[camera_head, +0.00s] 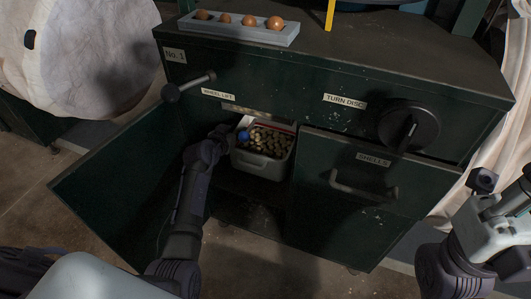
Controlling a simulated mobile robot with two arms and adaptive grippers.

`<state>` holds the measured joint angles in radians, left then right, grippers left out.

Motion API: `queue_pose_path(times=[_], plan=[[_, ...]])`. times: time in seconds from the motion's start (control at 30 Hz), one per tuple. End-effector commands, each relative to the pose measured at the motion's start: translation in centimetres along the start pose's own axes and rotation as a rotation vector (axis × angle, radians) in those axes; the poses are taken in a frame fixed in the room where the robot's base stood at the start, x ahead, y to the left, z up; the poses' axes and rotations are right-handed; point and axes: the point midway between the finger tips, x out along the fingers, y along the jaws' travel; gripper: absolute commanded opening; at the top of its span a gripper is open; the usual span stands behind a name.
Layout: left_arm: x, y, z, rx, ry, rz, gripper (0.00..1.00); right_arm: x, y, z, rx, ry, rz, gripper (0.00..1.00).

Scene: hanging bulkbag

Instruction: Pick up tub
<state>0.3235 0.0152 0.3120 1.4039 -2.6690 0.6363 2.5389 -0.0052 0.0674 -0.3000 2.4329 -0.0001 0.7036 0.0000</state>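The tub (261,167) is a pale grey container filled with small brown shells or nuts. It stands inside the open compartment of the dark green cabinet. My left arm reaches into the compartment from below. My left gripper (238,136) is at the tub's left rear edge, with a blue part showing there. It is too small and dark to tell whether its fingers are open or touch the tub. My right arm is at the right edge, well away from the tub, and its fingertips are not clearly visible.
The cabinet door (125,185) stands open at the left. A closed door labelled SHELLS (365,185) is to the right. Above are a lever (190,87) and a TURN DISC knob (408,125). A grey tray (238,30) with brown balls is on top. A white bulk bag (80,55) hangs at upper left.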

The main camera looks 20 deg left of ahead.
Motion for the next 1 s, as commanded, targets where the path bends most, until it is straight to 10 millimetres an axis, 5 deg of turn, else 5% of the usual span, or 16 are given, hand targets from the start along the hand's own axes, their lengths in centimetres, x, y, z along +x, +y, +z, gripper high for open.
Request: queue_pose_path(times=[0.17,0.37,1.0], plan=[[-0.03,0.0,-0.05,0.0,0.0,0.0,0.33,0.09,0.0,-0.01,0.0,0.0,0.0,0.0],[-0.04,0.01,-0.02,0.0,-0.001,0.0,0.0,0.08,0.0,-0.01,0.0,0.0,0.0,0.0],[-0.09,-0.03,-0.43,-0.003,0.007,-0.001,0.0,0.13,-0.01,-0.02,0.001,0.0,0.0,0.0]])
